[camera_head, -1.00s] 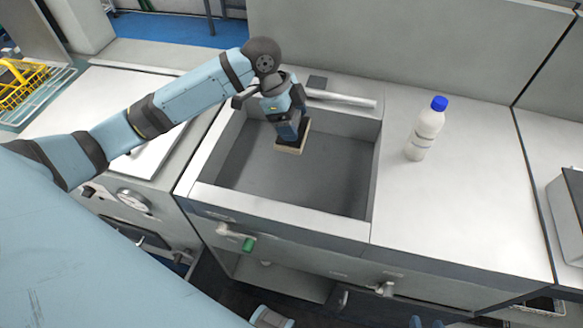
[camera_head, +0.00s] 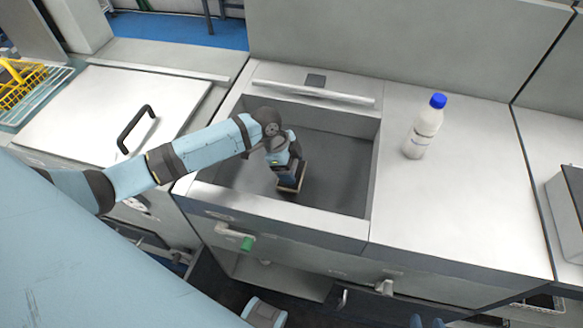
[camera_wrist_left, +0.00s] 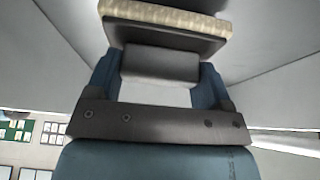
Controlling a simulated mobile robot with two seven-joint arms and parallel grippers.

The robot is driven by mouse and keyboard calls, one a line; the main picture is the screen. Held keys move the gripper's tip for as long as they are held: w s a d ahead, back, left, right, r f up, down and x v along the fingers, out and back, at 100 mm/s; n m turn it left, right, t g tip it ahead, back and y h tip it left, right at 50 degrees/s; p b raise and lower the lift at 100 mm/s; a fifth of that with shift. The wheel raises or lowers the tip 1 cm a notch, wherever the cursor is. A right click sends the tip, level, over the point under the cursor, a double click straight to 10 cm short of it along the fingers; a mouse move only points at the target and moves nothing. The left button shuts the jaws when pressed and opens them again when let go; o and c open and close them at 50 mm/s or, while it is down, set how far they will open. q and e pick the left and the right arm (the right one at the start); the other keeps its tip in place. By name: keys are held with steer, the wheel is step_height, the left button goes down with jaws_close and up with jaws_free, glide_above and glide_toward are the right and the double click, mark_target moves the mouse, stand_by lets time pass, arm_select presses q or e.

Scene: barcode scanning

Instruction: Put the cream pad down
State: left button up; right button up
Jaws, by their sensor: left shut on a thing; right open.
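The cream pad (camera_head: 299,184) is in my left gripper (camera_head: 288,168), inside the grey sink basin (camera_head: 335,165). My left gripper is shut on it, and the pad is tilted in the head view. In the left wrist view the pad (camera_wrist_left: 165,18) shows a speckled cream layer along a dark layer, beyond the fingers. I cannot tell whether it touches the basin floor.
A white bottle with a blue cap (camera_head: 423,130) stands on the counter right of the basin. A white lid with a black handle (camera_head: 137,128) lies to the left, with a yellow basket (camera_head: 20,85) beyond. The basin's right part is clear.

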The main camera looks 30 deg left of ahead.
arm_select(q)
steer(key=shift+f, duration=0.65)
steer(key=shift+f, duration=0.1)
steer(key=o, duration=0.9)
steer(key=shift+r, duration=0.2)
steer(key=v, duration=1.1)
steer(key=shift+a+r, duration=0.2)
steer(key=shift+r, duration=0.2)
steer(key=shift+r, duration=0.1)
